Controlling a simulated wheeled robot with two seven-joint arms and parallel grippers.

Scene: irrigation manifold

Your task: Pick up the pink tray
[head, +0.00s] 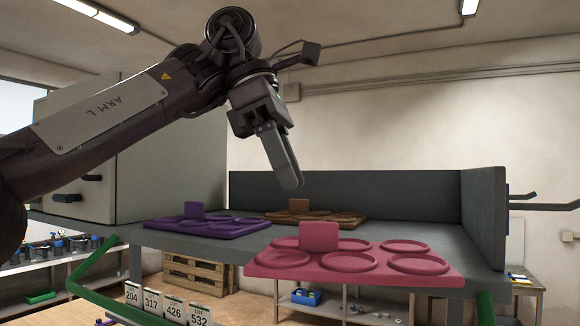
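The pink tray (345,249) lies flat at the front of a grey shelf (400,224). It has several round recesses and an upright tab (318,237) at its back left. My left gripper (289,183) points down in the air, above and a little left of the tab in the picture, apart from the tray. Its fingers overlap from this side, so their opening cannot be told. Nothing shows held in it. My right gripper is out of view.
A purple tray (208,226) lies left on the shelf, and a brown tray (318,216) lies behind. Grey walls close the shelf's back and right side (485,214). A pale cabinet (170,160) stands left. A green bar (90,268) is at lower left.

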